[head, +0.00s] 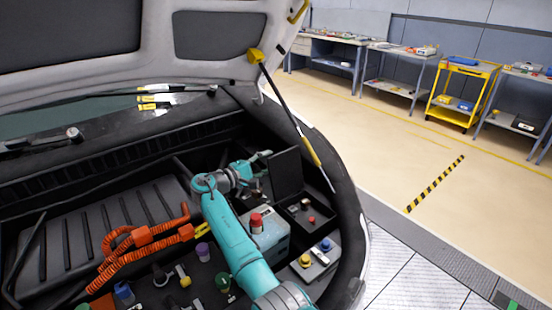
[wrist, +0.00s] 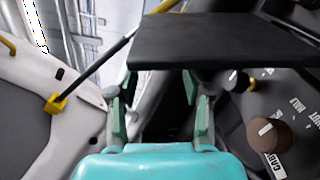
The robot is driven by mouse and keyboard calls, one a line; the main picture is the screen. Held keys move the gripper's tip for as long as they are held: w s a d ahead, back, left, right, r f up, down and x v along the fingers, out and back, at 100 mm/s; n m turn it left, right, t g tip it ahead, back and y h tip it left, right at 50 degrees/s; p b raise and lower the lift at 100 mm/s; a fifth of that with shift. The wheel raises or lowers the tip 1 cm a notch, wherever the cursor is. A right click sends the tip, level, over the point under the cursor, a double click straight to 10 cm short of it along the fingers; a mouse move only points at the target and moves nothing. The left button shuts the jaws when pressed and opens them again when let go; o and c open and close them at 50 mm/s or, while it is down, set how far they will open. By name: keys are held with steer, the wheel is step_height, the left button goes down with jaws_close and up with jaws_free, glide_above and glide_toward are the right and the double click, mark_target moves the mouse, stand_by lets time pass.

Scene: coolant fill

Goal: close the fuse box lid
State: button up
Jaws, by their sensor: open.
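The fuse box lid (head: 286,172) is a dark flat panel standing upright, open, at the back left edge of the fuse box (head: 292,215). The box is a dark open tray with small round parts inside, one red. My gripper (head: 264,156) is at the left of the lid, near its upper part; I cannot tell whether it touches. In the wrist view a dark flat panel, which looks like the lid (wrist: 230,42), lies across the top, beyond my gripper (wrist: 158,82). The two fingers are apart with nothing visible between them.
A grey tank with a red cap (head: 256,221) stands left of the fuse box. The hood strut (head: 289,112) rises close behind the lid. A brown knob (wrist: 268,134) shows in the wrist view.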

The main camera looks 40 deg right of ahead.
mark_target(277, 158)
steer(key=shift+d, duration=2.2)
jaws_close()
